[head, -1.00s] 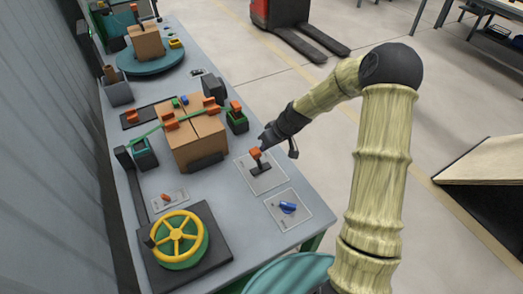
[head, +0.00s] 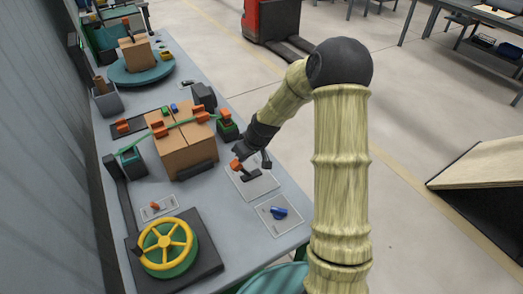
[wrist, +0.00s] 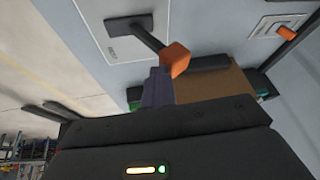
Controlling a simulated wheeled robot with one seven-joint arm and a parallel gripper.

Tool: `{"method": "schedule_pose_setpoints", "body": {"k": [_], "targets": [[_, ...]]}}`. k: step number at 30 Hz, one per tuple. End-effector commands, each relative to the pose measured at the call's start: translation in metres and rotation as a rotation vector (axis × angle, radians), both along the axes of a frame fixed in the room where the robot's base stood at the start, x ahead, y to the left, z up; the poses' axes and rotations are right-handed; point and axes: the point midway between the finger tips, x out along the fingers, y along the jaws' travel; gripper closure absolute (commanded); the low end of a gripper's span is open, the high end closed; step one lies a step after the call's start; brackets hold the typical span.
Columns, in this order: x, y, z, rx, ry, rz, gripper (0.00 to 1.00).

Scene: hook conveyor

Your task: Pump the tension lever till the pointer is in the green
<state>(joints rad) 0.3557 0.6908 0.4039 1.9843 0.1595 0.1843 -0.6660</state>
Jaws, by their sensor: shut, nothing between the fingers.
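The tension lever is a black arm with an orange knob (head: 236,164), standing on a light plate (head: 266,187) at the bench's right edge. It leans left toward the cartons. My gripper (head: 242,151) is shut, with nothing between its fingers, just behind the knob. In the wrist view the fingers (wrist: 158,86) are together right beside the orange knob (wrist: 176,61), touching it or nearly so. I cannot make out a pointer or green zone in either view.
Strapped cartons (head: 185,150) stand just left of the lever. A plate with a blue knob (head: 279,213) lies nearer me. A yellow handwheel (head: 168,247) is at the front left. Open floor lies right of the bench.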

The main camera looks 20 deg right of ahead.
Motion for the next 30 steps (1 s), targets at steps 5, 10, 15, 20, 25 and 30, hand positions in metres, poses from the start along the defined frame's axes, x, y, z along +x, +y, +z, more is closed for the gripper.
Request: {"method": "schedule_pose_setpoints", "body": {"k": [5, 10, 15, 20, 25, 30], "targets": [[-0.004, 0.008, -0.002, 0.007, 0.010, 0.012, 1.00], [-0.004, 0.010, -0.003, 0.009, 0.013, 0.015, 1.00], [-0.005, 0.011, -0.003, 0.009, 0.015, 0.016, 1.00], [-0.004, 0.005, 0.002, 0.010, 0.015, 0.018, 1.00], [0.002, -0.016, 0.017, 0.009, 0.008, 0.014, 1.00], [-0.001, -0.028, 0.035, 0.005, 0.000, 0.016, 1.00]]}}
